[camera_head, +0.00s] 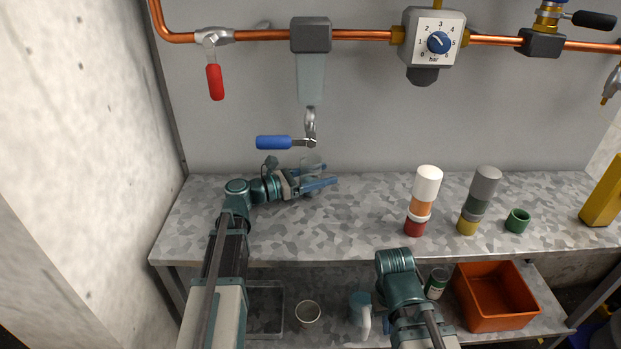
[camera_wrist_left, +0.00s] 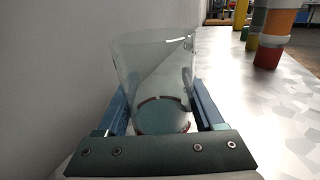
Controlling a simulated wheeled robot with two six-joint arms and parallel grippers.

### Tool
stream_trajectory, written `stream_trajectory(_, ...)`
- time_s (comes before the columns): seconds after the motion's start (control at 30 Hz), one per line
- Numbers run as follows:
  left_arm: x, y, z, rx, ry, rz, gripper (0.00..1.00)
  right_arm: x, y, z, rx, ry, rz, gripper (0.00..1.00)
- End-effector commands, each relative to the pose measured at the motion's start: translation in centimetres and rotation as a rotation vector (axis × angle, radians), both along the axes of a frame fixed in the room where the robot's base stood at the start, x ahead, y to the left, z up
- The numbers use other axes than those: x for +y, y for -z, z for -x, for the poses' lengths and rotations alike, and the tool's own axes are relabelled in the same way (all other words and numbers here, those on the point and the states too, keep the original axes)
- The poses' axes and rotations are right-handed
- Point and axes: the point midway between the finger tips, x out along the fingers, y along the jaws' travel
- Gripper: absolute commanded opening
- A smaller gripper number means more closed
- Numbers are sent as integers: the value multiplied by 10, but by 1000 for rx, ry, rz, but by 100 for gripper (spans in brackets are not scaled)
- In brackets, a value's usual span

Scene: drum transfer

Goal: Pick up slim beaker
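A clear glass beaker (camera_head: 311,163) stands on the speckled metal worktop (camera_head: 360,213) at the back left, below the tap with the blue lever. It is large in the left wrist view (camera_wrist_left: 155,85), upright and see-through. My left gripper (camera_head: 319,183) is low over the worktop, with its two blue fingers reaching along either side of the beaker. In the left wrist view the fingers are spread, with a narrow gap beside the lower glass; contact at the tips is hard to tell. My right arm shows at the bottom, but its gripper is not visible.
A white-orange-red stack (camera_head: 424,200) and a grey-yellow stack (camera_head: 478,200) stand to the right, beside a green cup (camera_head: 517,221). The blue tap lever (camera_head: 273,142) hangs above the gripper. An orange crate (camera_head: 496,295) is on the lower shelf. The worktop's middle is clear.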

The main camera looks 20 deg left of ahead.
Motion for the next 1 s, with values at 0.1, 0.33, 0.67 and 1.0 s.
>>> stream_trajectory(0.1,0,0,0,0,0,0,37,0,0,0,0,0,0,0)
stream_trajectory(0.33,0,0,0,0,0,0,6,0,0,0,0,0,0,0)
stream_trajectory(0.67,0,-2,0,0,0,0,6,0,-2,0,0,0,0,0)
stream_trajectory(1.0,-3,-12,-1,0,0,0,6,0,-12,0,1,1,-2,0)
